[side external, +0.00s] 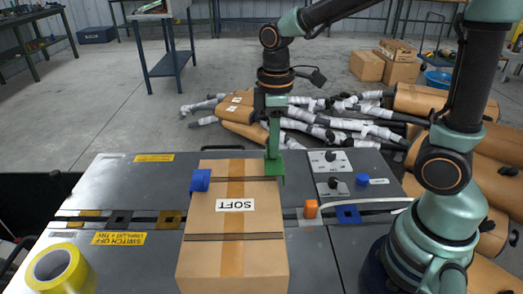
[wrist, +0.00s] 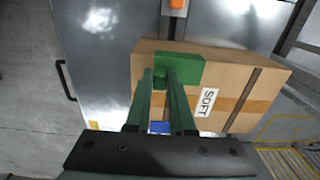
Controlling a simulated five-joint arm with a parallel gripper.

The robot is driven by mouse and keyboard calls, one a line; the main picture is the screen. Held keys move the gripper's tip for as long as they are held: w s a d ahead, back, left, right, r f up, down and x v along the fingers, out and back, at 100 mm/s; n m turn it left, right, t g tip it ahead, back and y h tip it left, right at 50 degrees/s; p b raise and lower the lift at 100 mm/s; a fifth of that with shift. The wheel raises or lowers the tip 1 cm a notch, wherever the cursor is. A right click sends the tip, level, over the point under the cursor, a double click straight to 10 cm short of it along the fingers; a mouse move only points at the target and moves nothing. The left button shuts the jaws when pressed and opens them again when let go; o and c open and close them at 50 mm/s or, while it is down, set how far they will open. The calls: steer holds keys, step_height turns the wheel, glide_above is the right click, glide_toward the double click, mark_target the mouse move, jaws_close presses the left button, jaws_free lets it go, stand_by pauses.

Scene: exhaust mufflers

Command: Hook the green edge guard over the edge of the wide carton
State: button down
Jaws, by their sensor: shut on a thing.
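The wide carton (side external: 235,262) is a brown box with tape and a SOFT label, lying on the grey bench. The green edge guard (side external: 273,168) is at the carton's far right top edge, with a short part hanging down at the right side. It also shows in the wrist view (wrist: 188,70), overlapping the carton (wrist: 222,105) near its edge. I cannot tell whether it rests on the carton or sits slightly above it. My gripper (side external: 274,150) points down, shut on the green guard; its fingers also show in the wrist view (wrist: 159,78).
A blue guard (side external: 200,180) sits on the carton's left edge. A control panel (side external: 331,162) stands close behind. Yellow tape (side external: 58,270) is at front left.

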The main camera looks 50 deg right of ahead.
steer(key=shift+f, duration=1.2)
steer(key=shift+w+a+f, duration=0.15)
steer(key=shift+f, duration=0.3)
steer(key=c, duration=0.7)
jaws_free()
